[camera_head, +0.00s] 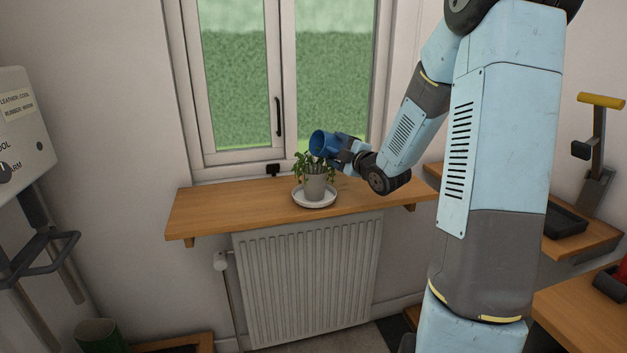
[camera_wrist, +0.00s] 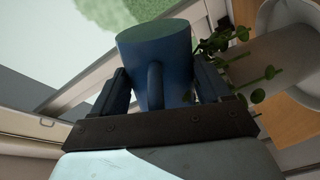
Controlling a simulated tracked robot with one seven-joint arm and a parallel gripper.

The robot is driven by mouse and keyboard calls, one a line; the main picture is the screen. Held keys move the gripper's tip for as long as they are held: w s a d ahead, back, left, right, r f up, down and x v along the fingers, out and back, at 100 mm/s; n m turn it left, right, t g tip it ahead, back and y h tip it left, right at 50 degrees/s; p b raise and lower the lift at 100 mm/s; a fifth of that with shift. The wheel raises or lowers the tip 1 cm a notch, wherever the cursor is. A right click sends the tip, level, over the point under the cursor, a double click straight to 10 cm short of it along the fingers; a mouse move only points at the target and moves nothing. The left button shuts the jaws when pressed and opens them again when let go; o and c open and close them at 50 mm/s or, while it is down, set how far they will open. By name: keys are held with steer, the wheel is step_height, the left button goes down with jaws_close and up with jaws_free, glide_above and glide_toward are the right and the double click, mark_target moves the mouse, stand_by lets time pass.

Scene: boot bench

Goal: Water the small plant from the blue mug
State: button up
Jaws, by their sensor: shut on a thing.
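The small plant (camera_head: 303,167) grows in a grey pot (camera_head: 314,187) on a white saucer (camera_head: 301,201) on the wooden windowsill shelf. My gripper (camera_head: 342,150) is shut on the blue mug (camera_head: 321,143), which it holds in the air just above the plant. The mug is tilted, with its open mouth toward the left in the head view. In the wrist view the mug (camera_wrist: 158,62) sits between the two fingers, its handle toward the palm. The plant's leaves (camera_wrist: 257,96) show close beside the right finger. I cannot see any water.
The shelf (camera_head: 220,208) has free room left of the saucer. The window (camera_head: 240,90) with its dark handle stands behind the plant. A radiator (camera_head: 310,270) is below. A grey machine (camera_head: 20,130) stands at the left, and another bench (camera_head: 590,310) at the right.

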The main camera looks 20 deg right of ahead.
steer(key=shift+w+d+r, duration=0.1)
stand_by(0.3)
steer(key=shift+f+m, duration=0.4)
steer(key=shift+m, duration=0.1)
steer(key=shift+r+m, duration=0.1)
steer(key=shift+m, duration=0.3)
steer(key=shift+r+m, duration=0.35)
steer(key=shift+m, duration=0.95)
steer(key=shift+f+m, duration=0.5)
steer(key=shift+m, duration=0.4)
steer(key=shift+d+b, duration=0.15)
steer(key=shift+b, duration=0.15)
